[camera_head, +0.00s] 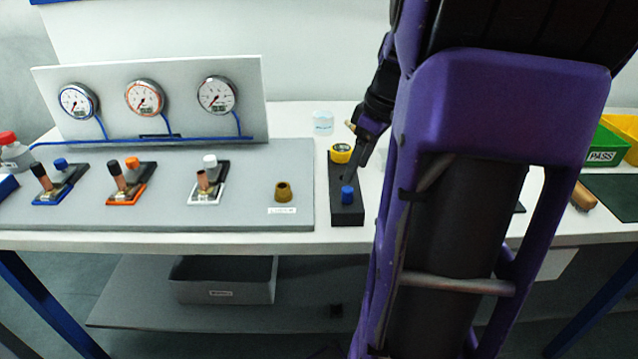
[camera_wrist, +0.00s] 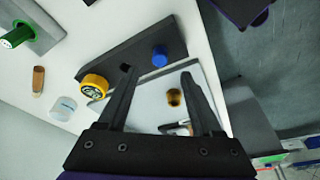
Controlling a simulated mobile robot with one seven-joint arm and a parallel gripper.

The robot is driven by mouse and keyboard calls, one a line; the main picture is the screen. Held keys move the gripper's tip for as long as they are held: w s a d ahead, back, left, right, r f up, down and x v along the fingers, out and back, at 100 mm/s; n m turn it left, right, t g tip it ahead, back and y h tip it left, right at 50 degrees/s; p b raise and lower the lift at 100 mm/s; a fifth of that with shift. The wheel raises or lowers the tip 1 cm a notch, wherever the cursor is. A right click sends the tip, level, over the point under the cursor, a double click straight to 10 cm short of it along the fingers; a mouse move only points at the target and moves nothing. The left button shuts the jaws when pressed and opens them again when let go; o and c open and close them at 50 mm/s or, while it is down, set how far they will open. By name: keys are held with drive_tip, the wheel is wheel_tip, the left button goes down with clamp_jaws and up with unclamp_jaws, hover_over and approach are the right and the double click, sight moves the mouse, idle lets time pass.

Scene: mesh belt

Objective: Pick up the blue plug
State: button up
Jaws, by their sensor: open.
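The blue plug (camera_head: 348,195) stands upright near the front end of a black block (camera_head: 346,216) on the table. It also shows in the wrist view (camera_wrist: 160,56), just beyond the fingertips and between their lines. My gripper (camera_head: 352,174) is above the block, close to the plug and tilted down toward it. In the wrist view my gripper (camera_wrist: 158,73) has its fingers spread with nothing between them. A yellow gauge-like piece (camera_head: 341,153) sits at the block's far end.
A grey panel left of the block carries several dial gauges, coloured valve stations and a brown socket (camera_head: 283,191). Another blue cap (camera_head: 60,163) is at the panel's left station. A clear beaker (camera_head: 323,123) stands behind the block. A green bin (camera_head: 606,146) is at right.

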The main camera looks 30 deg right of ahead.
sight(348, 189)
drive_tip(key=b+x, duration=0.1)
drive_tip(key=x, duration=0.5)
drive_tip(key=shift+f, duration=0.3)
clamp_jaws()
